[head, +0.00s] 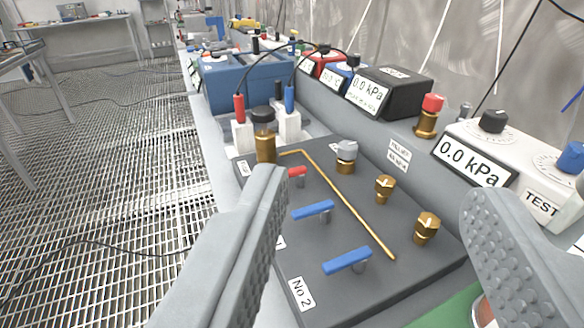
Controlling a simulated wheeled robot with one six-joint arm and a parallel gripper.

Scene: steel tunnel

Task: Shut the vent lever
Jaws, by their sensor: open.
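A dark grey panel (400,285) marked "No 2" lies on the bench below my gripper. On its left side sit a small red lever (297,171), a blue lever (313,210) and a nearer blue lever (347,261). Labels near them are too small or hidden to read, so I cannot tell which one is the vent lever. My gripper (375,188) is open and empty, its fingers wide apart on either side of the panel. The left finger hides part of the panel's left edge.
A brass pipe (345,205) runs across the panel, with brass fittings (426,229) to its right. A brass post (265,146) stands at the far left corner. A white "TEST" gauge box (500,160) reading 0.0 kPa is at right. Grating floor (110,190) lies left.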

